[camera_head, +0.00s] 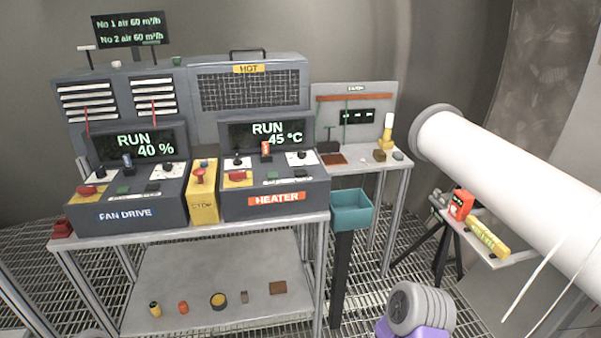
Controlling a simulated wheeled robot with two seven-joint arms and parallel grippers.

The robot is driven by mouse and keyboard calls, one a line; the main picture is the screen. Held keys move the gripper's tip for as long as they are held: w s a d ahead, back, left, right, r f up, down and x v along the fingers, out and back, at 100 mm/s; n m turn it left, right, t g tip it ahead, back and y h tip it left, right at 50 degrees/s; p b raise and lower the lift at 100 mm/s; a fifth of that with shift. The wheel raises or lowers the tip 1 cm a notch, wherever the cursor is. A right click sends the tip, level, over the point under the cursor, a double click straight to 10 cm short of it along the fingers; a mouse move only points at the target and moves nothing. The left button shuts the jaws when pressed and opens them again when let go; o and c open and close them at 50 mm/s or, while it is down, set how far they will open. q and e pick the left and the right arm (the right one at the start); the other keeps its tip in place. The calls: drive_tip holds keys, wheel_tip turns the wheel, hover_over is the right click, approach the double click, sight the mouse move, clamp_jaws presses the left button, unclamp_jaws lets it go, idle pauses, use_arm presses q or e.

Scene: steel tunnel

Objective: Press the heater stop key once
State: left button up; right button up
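The heater console (274,192) is a dark grey sloped box on the bench, with an orange HEATER label (276,198). Its screen (266,133) reads RUN and 45 °C. On its sloped face are a red mushroom button (237,176) on a yellow plate, a small green key (271,176), a dark key (298,173) and black knobs on white plates. An orange tag (265,147) hangs below the screen. The key lettering is too small to read, so I cannot tell which is the stop key. Neither of my grippers is in view.
The fan drive console (126,205), reading RUN 40 %, stands left. A yellow STOP box (204,196) with a red button sits between the consoles. A teal bin (351,212) stands right of the bench. A large white duct (510,175) crosses the right side.

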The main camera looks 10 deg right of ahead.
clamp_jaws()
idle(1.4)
